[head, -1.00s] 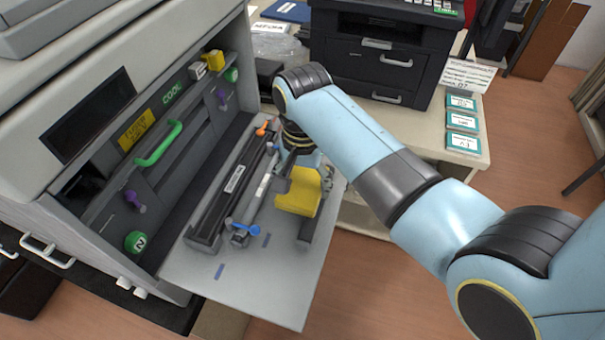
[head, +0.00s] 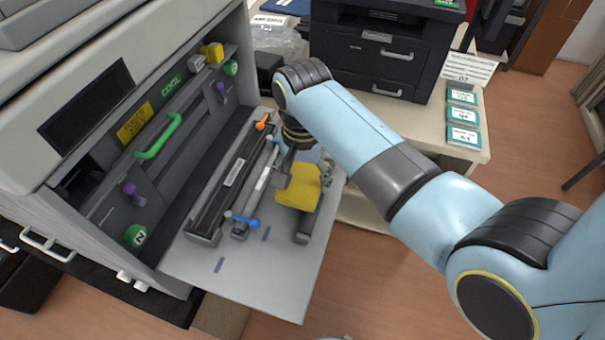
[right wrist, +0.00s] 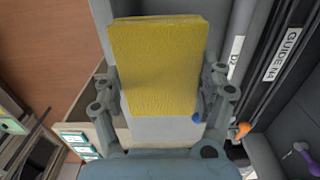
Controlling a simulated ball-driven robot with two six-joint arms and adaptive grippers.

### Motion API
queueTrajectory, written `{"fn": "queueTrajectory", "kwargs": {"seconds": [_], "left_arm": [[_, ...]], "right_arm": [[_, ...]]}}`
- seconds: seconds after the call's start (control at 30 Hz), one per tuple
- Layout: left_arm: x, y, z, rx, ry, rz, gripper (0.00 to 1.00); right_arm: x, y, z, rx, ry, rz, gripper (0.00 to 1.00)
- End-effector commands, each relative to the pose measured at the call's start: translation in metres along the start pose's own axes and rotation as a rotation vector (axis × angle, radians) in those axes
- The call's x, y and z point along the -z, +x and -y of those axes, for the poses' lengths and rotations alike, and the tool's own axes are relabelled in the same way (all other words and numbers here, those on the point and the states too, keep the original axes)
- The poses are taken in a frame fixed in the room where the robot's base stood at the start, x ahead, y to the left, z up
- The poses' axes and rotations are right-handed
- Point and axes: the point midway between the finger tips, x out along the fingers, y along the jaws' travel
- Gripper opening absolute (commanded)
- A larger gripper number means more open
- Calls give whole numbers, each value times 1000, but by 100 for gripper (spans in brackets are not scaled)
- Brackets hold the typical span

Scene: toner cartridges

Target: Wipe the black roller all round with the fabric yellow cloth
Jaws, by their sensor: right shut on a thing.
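The yellow cloth (head: 298,188) is a thick folded pad at the far part of the printer's open door. My right gripper (right wrist: 160,85) is shut on it, with a finger at each side in the right wrist view; there the cloth (right wrist: 155,60) fills the upper middle. A dark roller (head: 305,228) lies on the door, its near end showing below the cloth. The cloth covers its farther part; whether they touch I cannot tell. My right arm hides most of the gripper in the head view. My left gripper is not in view.
A long black guide (head: 222,198) and a slim grey bar with blue ends (head: 257,190) lie left of the roller. The printer's open bay (head: 165,165) has a green handle. The door's near part (head: 250,280) is clear. A black printer (head: 385,50) stands behind.

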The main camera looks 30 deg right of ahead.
Motion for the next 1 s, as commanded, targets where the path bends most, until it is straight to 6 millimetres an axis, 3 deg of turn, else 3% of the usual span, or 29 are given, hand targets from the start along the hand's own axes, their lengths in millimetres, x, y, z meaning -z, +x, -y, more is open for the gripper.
{"fn": "queueTrajectory", "kwargs": {"seconds": [0.47,1.0], "left_arm": [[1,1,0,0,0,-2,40],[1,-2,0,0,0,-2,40]], "right_arm": [[0,5,-1,0,0,0,49],[0,5,-14,0,0,0,49]]}}
